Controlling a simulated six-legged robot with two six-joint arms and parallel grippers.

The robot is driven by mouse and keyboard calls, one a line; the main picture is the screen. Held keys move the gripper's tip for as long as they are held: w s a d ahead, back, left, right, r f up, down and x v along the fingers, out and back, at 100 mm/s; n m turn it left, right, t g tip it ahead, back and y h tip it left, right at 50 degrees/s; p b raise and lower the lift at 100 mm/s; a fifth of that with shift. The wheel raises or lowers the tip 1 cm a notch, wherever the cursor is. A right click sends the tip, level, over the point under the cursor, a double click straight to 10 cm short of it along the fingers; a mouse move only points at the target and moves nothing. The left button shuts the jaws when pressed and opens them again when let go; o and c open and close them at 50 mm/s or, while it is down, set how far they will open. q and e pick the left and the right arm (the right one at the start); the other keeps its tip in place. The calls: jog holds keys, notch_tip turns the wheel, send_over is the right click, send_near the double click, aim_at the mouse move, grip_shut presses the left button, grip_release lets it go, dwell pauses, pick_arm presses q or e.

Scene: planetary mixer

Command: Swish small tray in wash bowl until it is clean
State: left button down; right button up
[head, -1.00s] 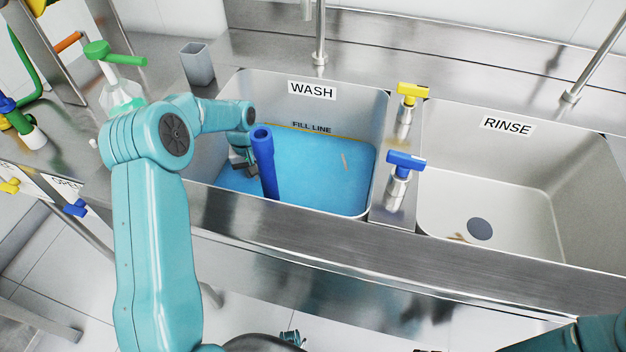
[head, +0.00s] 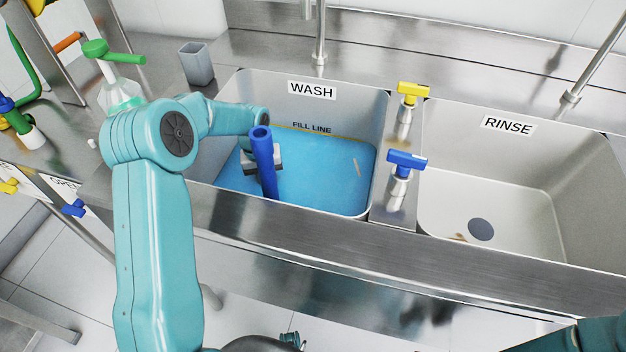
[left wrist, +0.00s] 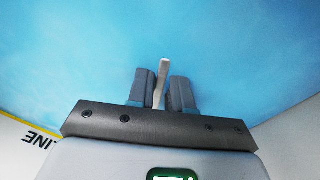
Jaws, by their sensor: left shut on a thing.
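The wash bowl (head: 230,105), a steel sink marked WASH, holds blue water (head: 325,170) up near its fill line. My left gripper (left wrist: 161,88) is low over or in this water, partly hidden behind an upright blue pipe in the head view. In the left wrist view its fingers are shut on a thin pale strip (left wrist: 161,72), seen edge-on, which I take to be the small tray. The tray's face and any dirt on it cannot be made out. My right gripper is out of view; only part of my right arm shows at the lower right.
The blue pipe (head: 264,160) stands at the bowl's front left. A small pale sliver (head: 357,169) shows in the water. Yellow (head: 412,90) and blue (head: 405,160) taps stand between the bowl and the rinse sink (head: 520,200), which has brownish bits near its drain. A grey cup (head: 197,64) stands behind left.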

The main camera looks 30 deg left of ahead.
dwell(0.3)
pick_arm(q)
jog(key=shift+r+p, duration=2.25)
jog(key=shift+r, duration=1.25)
notch_tip(320, 180, up, 7)
jog(key=p, duration=0.4)
jog(key=shift+p, duration=0.4)
notch_tip(320, 180, up, 6)
jog(key=p, duration=0.4)
jog(key=shift+r+p, duration=0.25)
jog(key=shift+p, duration=0.15)
notch_tip(320, 180, up, 7)
jog(key=p, duration=0.5)
jog(key=shift+f, duration=0.1)
